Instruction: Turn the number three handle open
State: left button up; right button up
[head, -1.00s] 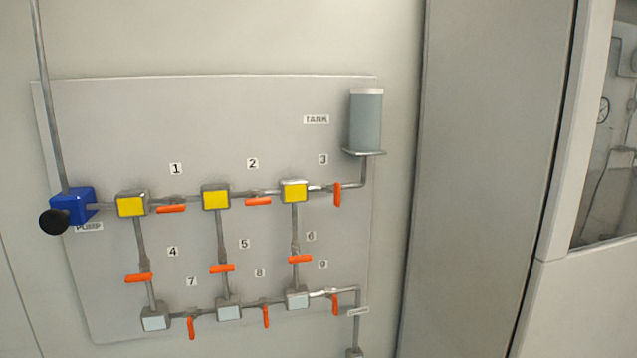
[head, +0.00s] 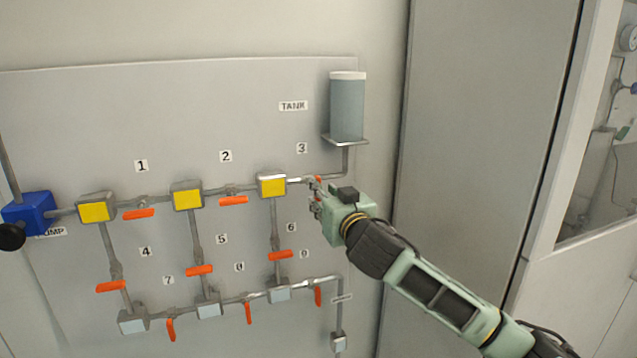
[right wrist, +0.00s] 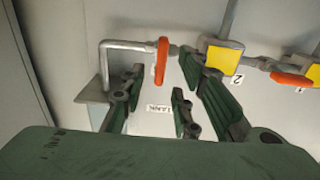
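The number three handle is a small orange lever (head: 318,180) on the pipe below the "3" label, right of the third yellow block (head: 272,186). In the head view my right gripper mostly hides it. In the right wrist view the orange handle (right wrist: 162,60) stands crosswise to its pipe, ahead of and between my fingers. My right gripper (head: 315,196) is at the handle; in the right wrist view (right wrist: 160,80) its fingers are apart, with space on both sides of the handle. I cannot tell whether a finger touches it. My left gripper is not in view.
The grey tank (head: 347,108) stands on its bracket just above the handle, close to my right gripper. Other orange handles, such as number two (head: 233,200), lie left and below on the panel. A blue pump (head: 28,213) is at the far left.

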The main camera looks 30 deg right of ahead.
jog(key=x, duration=0.3)
jog(key=shift+w+p, duration=0.1)
jog(key=shift+p, duration=0.3)
grip_shut()
